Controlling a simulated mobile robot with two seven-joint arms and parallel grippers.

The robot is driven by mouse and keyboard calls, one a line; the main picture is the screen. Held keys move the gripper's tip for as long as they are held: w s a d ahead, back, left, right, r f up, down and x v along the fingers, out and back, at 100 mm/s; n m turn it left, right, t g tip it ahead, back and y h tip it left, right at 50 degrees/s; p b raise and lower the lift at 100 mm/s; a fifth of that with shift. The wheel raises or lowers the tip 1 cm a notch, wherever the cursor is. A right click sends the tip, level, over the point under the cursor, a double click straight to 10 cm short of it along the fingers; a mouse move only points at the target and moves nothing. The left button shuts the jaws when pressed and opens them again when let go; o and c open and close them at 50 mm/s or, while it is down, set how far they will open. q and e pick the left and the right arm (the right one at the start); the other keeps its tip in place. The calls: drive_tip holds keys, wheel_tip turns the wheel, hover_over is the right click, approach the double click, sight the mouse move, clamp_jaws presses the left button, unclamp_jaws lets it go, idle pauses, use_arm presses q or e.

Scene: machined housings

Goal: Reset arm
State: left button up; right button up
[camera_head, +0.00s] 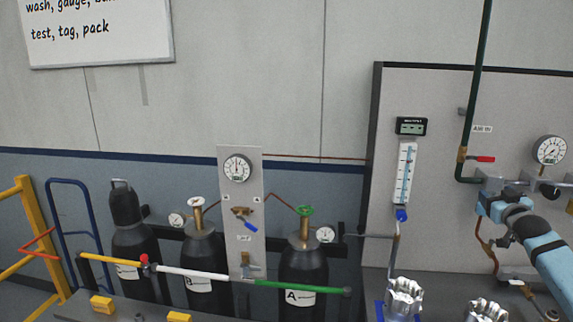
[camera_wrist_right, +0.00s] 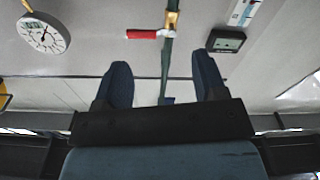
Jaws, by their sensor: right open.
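My right arm comes in from the lower right in the head view, and its right gripper (camera_head: 492,204) is in front of the grey panel, just below the green pipe's valve. In the right wrist view the right gripper (camera_wrist_right: 163,70) has its two dark blue fingers spread apart, with nothing between them. Part of the green pipe (camera_wrist_right: 166,75) shows behind the gap. I cannot tell whether the gripper touches any fitting on the panel. My left gripper is not in view.
The panel carries a red-handled valve (camera_head: 480,159), a round gauge (camera_head: 550,150) and a flow tube (camera_head: 404,173). Silvery machined housings (camera_head: 403,297) stand below. Black cylinders (camera_head: 303,270) stand left, behind a yellow, white and green bar (camera_head: 190,272).

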drive_tip(key=s+a+f+n+g+y, duration=0.1)
drive_tip(key=s+a+f+n, duration=0.1)
drive_tip(key=s+a+f, duration=0.5)
drive_tip(key=s+a+f+n+g+y, duration=0.1)
drive_tip(key=s+a+f+g+y, duration=0.15)
drive_tip(key=a+f, duration=0.8)
drive_tip(key=s+a+f+n+g+y, duration=0.15)
drive_tip(key=s+a+f, duration=0.4)
drive_tip(key=f, duration=0.75)
drive_tip(key=s+a+f+g, duration=0.1)
drive_tip(key=s+a+f, duration=0.2)
drive_tip(key=s+a, duration=0.3)
drive_tip(key=s+a+f+m+y, duration=0.1)
drive_tip(key=s+a+f, duration=0.3)
drive_tip(key=s, duration=1)
drive_tip(key=s+a+f+m+g, duration=0.1)
drive_tip(key=s+a+f, duration=0.2)
drive_tip(key=s+a, duration=0.6)
drive_tip(key=shift+s+a+f+g+y, duration=0.2)
drive_tip(key=shift+s+f+g+y, duration=0.1)
drive_tip(key=shift+s+y, duration=0.15)
drive_tip(key=shift+m, duration=0.25)
